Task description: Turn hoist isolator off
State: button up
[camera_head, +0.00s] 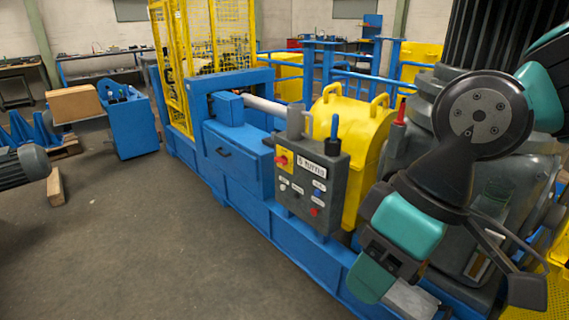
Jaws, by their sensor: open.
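A grey control box (312,190) stands on the near side of the blue machine, in the middle of the picture. On its upper left is a red rotary knob on a yellow plate (283,160), which looks like an isolator switch. I cannot read the label plate (319,164) beside it, nor tell the knob's setting. My gripper (466,286) is at the lower right, to the right of and below the box, apart from it. One dark finger shows splayed outward; the other is largely hidden by my wrist. The gripper is open, and I see nothing held in it.
A blue upright lever (335,132) rises at the box's top. A red-tipped handle (400,110) stands between the yellow guard (358,135) and my arm. The blue machine frame (285,238) runs below the box. The grey floor (130,240) in front is open.

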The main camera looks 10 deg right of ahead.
aim_at(283, 160)
jog(key=u, duration=1.4)
jog(key=i, duration=3.85)
jog(key=z, duration=2.35)
